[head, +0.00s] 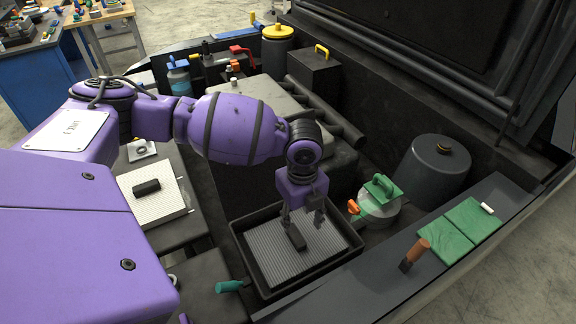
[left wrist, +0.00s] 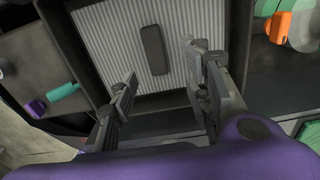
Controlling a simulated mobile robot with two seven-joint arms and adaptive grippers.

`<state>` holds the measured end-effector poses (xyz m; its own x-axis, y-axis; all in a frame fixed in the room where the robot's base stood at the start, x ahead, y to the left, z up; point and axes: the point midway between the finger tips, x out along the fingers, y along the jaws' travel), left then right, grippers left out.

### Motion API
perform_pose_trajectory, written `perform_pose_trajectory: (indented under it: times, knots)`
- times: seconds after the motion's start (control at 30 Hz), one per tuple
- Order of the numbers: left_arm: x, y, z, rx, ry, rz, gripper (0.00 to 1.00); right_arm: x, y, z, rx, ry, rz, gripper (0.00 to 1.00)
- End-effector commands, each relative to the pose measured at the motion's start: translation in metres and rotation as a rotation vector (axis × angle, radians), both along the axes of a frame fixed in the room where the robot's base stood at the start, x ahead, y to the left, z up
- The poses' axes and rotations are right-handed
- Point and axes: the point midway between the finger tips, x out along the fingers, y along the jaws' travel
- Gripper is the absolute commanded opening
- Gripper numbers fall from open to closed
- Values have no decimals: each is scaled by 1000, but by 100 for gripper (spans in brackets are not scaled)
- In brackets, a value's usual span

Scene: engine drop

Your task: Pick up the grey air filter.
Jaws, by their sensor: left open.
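The grey air filter (head: 320,245) is a ridged grey panel with a dark block-shaped handle (head: 296,238). It lies in a black open tray (head: 243,262) at the lower middle of the head view. My left gripper (head: 302,220) is open and points down over the filter, close to the handle. In the left wrist view the ridged filter (left wrist: 110,42) and its dark handle (left wrist: 153,50) show beyond the open fingers of my left gripper (left wrist: 160,85). The handle appears ahead of the fingertips, and nothing is between the fingers. My right gripper is not in view.
A whiter ridged filter (head: 160,205) with a dark handle lies left of the tray. Right of the tray are a round lid with a green handle (head: 382,188), a dark cylinder (head: 434,165) and green pads (head: 460,228). The tray's raised walls surround the filter.

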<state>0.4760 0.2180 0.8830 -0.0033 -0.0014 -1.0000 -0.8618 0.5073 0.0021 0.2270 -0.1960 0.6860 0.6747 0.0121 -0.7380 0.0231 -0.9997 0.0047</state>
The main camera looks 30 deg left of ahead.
Motion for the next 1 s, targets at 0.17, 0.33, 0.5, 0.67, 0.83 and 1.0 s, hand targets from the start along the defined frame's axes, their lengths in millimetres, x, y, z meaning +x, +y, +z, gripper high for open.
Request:
perform_pose_trajectory:
  times: [0.17,0.33,0.5,0.67,0.83,1.0]
  knots:
    - [-1,0,-9,-1,3,-1,45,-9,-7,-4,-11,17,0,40]
    - [-2,1,-28,1,3,1,45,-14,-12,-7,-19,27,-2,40]
    - [-5,7,-50,1,3,2,45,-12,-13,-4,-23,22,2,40]
    - [-6,8,-72,0,2,1,45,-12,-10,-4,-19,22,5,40]
    - [-6,8,-79,-1,1,1,45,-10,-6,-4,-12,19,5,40]
    - [-6,8,-79,-1,1,1,43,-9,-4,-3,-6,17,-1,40]
